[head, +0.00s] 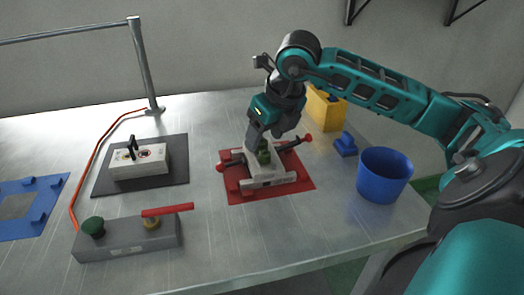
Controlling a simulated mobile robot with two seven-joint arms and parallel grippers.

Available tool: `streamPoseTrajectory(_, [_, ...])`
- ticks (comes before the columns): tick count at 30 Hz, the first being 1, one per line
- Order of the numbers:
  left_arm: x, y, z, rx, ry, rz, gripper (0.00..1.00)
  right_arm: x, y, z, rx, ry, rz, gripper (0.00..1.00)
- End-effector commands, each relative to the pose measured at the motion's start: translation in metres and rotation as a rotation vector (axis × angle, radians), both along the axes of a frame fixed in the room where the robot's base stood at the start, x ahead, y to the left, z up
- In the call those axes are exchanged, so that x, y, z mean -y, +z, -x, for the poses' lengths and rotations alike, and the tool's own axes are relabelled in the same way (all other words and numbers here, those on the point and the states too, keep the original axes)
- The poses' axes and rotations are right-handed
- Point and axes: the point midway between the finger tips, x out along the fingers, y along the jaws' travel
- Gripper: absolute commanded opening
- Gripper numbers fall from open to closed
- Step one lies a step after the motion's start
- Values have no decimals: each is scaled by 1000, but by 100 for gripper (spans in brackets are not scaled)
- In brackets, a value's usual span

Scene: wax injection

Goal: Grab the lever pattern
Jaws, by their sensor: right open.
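A small dark green piece (264,157), which looks like the lever pattern, sits upright on the pale grey fixture (268,181) on the red mat (235,194). My right gripper (262,146) points down just above the fixture. Its fingers are open around or right beside the top of the green piece; I cannot tell whether they touch it. The gripper hides the upper part of the piece and the back of the fixture. My left gripper is not in view.
Red-knobbed handles (307,138) stick out from the fixture. A blue cup (383,175), a small blue block (346,144) and a yellow box (325,106) stand to the right. A white block (140,162) on a dark mat (182,175) and a grey control box (125,240) lie left.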

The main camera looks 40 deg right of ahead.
Motion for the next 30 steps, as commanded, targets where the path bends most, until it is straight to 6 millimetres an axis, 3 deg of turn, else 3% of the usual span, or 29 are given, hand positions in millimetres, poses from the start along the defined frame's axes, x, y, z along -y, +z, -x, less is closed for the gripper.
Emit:
streamPoseTrajectory(4, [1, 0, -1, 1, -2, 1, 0, 0, -16, -7, -1, 1, -2, 63])
streamPoseTrajectory(12, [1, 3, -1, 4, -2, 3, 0, 0, -19, -8, 1, 1, 0, 63])
streamPoseTrajectory(30, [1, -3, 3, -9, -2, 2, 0, 0, -18, -8, 1, 1, 0, 6])
